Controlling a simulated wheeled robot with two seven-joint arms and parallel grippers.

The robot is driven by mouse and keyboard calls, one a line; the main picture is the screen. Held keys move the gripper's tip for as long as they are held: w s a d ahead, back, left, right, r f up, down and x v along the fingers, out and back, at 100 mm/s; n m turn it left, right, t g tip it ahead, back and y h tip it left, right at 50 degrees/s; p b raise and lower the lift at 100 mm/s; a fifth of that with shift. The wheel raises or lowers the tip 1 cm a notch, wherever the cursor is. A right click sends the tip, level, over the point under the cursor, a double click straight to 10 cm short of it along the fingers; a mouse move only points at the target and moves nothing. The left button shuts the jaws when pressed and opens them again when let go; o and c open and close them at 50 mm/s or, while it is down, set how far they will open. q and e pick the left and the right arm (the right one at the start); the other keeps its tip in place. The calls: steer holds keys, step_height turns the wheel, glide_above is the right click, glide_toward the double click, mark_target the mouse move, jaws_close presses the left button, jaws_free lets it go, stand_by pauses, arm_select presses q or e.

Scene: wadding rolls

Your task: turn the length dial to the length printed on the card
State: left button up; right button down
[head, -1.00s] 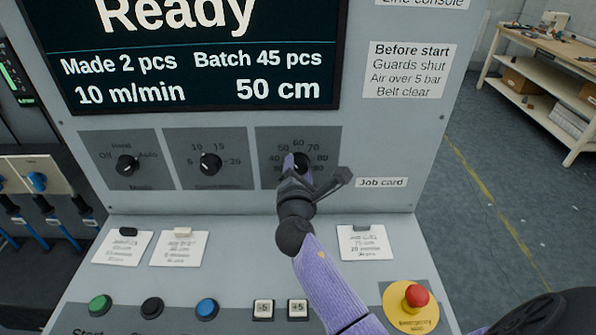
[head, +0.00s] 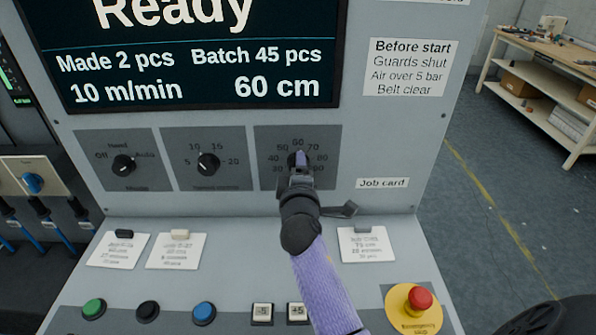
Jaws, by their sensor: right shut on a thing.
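The length dial (head: 294,158) is the rightmost of three black knobs on the console. Its scale shows marks around 60, 70 and 80. My right gripper (head: 300,166) is shut on this dial and hides most of it. The screen (head: 190,60) reads Ready, Made 2 pcs, Batch 45 pcs, 10 m/min and 60 cm. The job card (head: 363,246) lies under a clip on the sloped desk, right of my forearm. Its print is small and blurred; one line looks like 75 cm, but I cannot be sure. My left gripper is out of view.
Two other knobs (head: 124,165) (head: 208,163) sit to the left. Two more cards (head: 118,251) (head: 176,251) lie on the desk. Green (head: 94,308), black and blue buttons and -5 (head: 262,313) and +5 (head: 297,313) keys line the front. A red emergency stop (head: 419,300) is at right.

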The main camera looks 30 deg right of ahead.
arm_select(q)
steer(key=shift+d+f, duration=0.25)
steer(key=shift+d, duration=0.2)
arm_select(e)
steer(key=m, duration=0.4)
steer(key=shift+m, duration=0.3)
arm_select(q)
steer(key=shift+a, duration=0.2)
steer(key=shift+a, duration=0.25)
